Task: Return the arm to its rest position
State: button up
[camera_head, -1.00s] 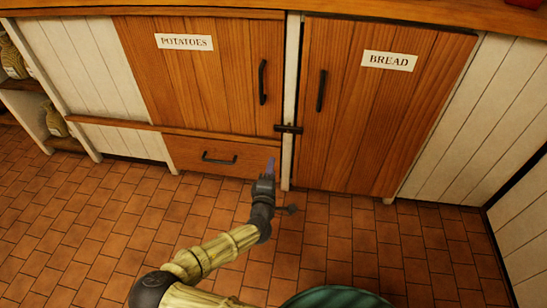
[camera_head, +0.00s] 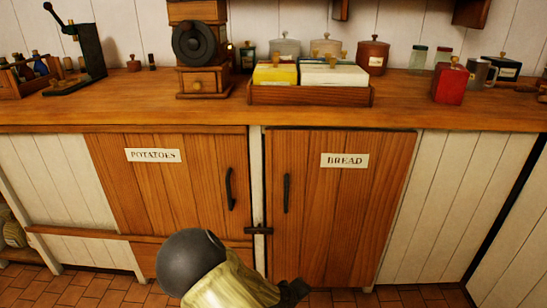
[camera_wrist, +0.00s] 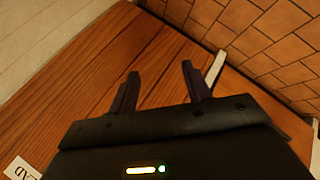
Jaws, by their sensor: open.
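My gripper (camera_wrist: 160,90) shows in the wrist view with its two dark fingers apart and nothing between them. Behind the fingers is the wooden bread cupboard door (camera_wrist: 75,90); the gap between fingers and door cannot be told. In the head view my arm (camera_head: 225,280) is bent at the bottom middle, in front of the lower cupboards. The gripper's fingers are not clear in that view. The BREAD door (camera_head: 340,220) and the POTATOES door (camera_head: 165,195) are both shut.
A dark latch (camera_head: 258,230) sits between the doors. The counter (camera_head: 190,115) above holds a wooden tray (camera_head: 310,95), a grinder (camera_head: 200,50), a red canister (camera_head: 450,85) and jars. The tiled floor (camera_head: 410,297) is clear where it shows.

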jog(key=s+d+r+m+g+y+p, duration=0.2)
jog(key=s+d+r+m+p, duration=0.15)
jog(key=s+r, duration=0.7)
jog(key=s+d+r+m+g+y+p, duration=0.25)
jog(key=s+d+r, duration=0.25)
jog(key=r, duration=1.1)
jog(key=w+p+v, duration=0.3)
jog(key=p+v, duration=1.5)
jog(key=w+d+r+p+v, duration=0.1)
jog(key=w+p+v, duration=0.3)
jog(key=p+v, duration=1.4)
jog(key=shift+w+a+r+p, duration=0.3)
jog(key=shift+a+r+p, duration=0.05)
jog(key=shift+p, duration=0.45)
